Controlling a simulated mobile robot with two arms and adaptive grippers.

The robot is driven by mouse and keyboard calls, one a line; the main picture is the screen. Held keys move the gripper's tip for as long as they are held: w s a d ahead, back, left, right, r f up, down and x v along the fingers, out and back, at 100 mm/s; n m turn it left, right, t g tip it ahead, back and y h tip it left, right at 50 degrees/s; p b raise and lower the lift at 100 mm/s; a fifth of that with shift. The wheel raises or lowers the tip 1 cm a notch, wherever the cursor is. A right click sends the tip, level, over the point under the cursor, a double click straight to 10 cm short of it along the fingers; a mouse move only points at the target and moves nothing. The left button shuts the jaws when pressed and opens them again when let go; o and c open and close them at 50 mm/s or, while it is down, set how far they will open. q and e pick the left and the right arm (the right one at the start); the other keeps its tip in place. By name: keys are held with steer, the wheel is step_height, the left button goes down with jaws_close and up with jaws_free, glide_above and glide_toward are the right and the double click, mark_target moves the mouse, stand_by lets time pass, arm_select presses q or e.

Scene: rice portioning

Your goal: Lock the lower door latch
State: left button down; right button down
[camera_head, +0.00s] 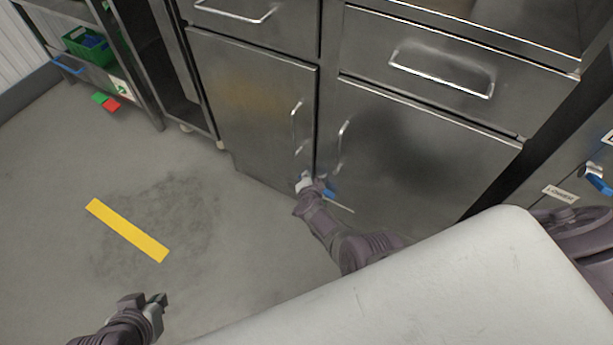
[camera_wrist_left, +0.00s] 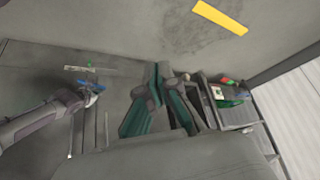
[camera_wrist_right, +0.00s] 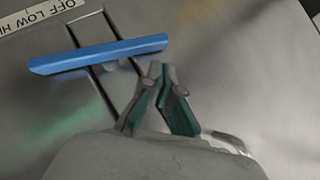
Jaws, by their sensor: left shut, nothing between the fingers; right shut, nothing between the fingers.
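A blue latch bar (camera_wrist_right: 100,53) lies across the two dark seams between the steel cabinet doors in the right wrist view, slightly tilted. In the head view the latch (camera_head: 328,190) sits low at the door gap, partly hidden by my right gripper (camera_head: 304,180). In the right wrist view the right gripper (camera_wrist_right: 161,68) is shut and empty, just below the bar; I cannot tell whether it touches. The left door (camera_head: 250,100) and right door (camera_head: 410,150) look closed. My left gripper (camera_head: 160,302) is shut and empty above the floor, away from the cabinet.
Vertical door handles (camera_head: 296,125) flank the gap, with drawers (camera_head: 440,72) above. A second blue handle (camera_head: 597,180) is by a label at the right edge. A shelf rack with a green crate (camera_head: 88,46) stands back left. The floor around the yellow strip (camera_head: 127,230) is clear.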

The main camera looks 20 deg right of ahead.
arm_select(q)
steer(key=shift+s+a+f, duration=0.2)
steer(key=shift+s, duration=0.2)
steer(key=shift+d, duration=0.1)
arm_select(e)
steer(key=shift+r, duration=0.15)
